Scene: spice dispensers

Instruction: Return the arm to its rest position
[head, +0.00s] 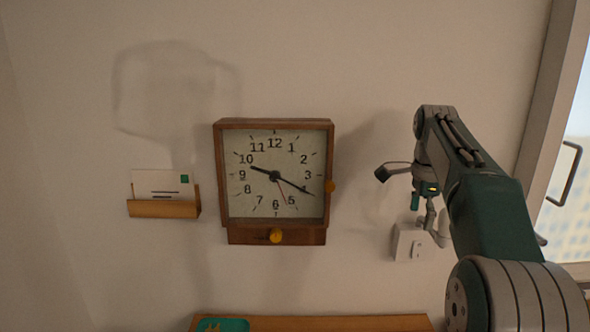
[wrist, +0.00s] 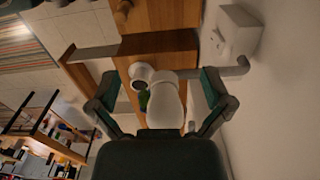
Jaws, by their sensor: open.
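My arm (head: 495,215) is raised at the right of the head view and reaches toward the wall. My gripper (head: 396,188) is at its far end, to the right of the clock and close to a white wall box. In the wrist view my gripper (wrist: 161,80) has its two dark green fingers spread wide. A pale rounded object (wrist: 164,106) shows between the fingers; neither finger touches it, and its distance is hard to tell.
A wooden clock (head: 275,175) and a letter holder (head: 164,209) hang on the wall. The white wall box (head: 407,243) sits below my gripper. A wooden shelf (head: 330,322) is at the bottom, a window frame (head: 545,95) at right. The wall above is clear.

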